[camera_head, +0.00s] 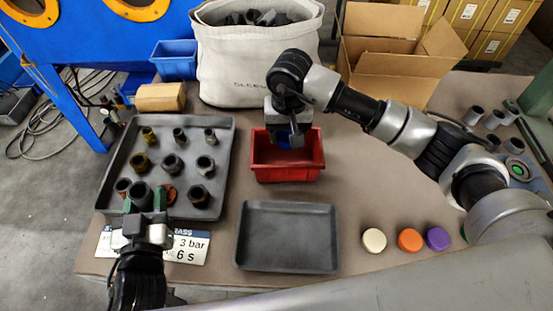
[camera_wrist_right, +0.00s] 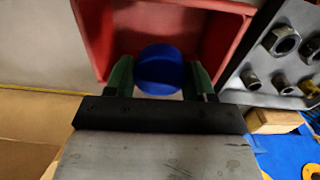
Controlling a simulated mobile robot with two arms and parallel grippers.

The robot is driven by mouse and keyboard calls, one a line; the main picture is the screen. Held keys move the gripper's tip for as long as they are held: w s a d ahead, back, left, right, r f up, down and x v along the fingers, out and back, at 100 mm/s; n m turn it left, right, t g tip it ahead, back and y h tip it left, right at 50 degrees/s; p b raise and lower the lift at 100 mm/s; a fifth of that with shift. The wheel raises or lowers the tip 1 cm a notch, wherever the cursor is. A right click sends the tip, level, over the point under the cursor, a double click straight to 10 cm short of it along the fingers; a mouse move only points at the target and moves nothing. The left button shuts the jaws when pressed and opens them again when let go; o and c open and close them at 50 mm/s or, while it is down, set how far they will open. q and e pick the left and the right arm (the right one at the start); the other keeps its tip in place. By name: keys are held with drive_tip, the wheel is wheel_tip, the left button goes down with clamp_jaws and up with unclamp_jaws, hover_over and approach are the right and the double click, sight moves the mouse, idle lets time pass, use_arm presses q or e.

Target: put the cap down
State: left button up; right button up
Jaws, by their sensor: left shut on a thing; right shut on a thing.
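A blue cap (camera_wrist_right: 160,70) is held between the green fingers of my right gripper (camera_wrist_right: 160,78). In the head view the right gripper (camera_head: 285,138) hangs over the red bin (camera_head: 288,174), and only a little of the blue cap (camera_head: 283,140) shows under it. In the wrist view the cap is over the opening of the red bin (camera_wrist_right: 222,4); its height above the floor of the bin is unclear. My left gripper (camera_head: 144,203) is at the front of the grey parts tray (camera_head: 222,140), shut on a dark fitting (camera_head: 139,193).
An empty dark tray (camera_head: 287,237) lies in front of the red bin. Cream, orange and purple caps (camera_head: 410,240) stand to its right. A canvas bin (camera_head: 255,65), blue bin (camera_head: 175,60) and open cardboard box (camera_head: 390,60) are behind. Several grey fittings (camera_head: 494,118) stand far right.

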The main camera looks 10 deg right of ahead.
approach(286, 157)
drive_tip(key=shift+s+a+f+p, duration=0.25)
drive_tip(key=shift+s+f+p, duration=0.05)
drive_tip(key=shift+s+f, duration=0.95)
wheel_tip(286, 157, down, 4)
drive_tip(key=shift+f, duration=0.15)
drive_tip(key=shift+w+f, duration=0.1)
drive_tip(key=shift+f, duration=0.15)
drive_tip(key=o, duration=0.9)
drive_tip(key=shift+r+p, duration=0.25)
drive_tip(key=shift+p, duration=0.05)
drive_tip(key=shift+r, duration=0.35)
wheel_tip(286, 157, up, 11)
drive_tip(key=shift+r+b, duration=0.1)
drive_tip(key=shift+b, duration=0.75)
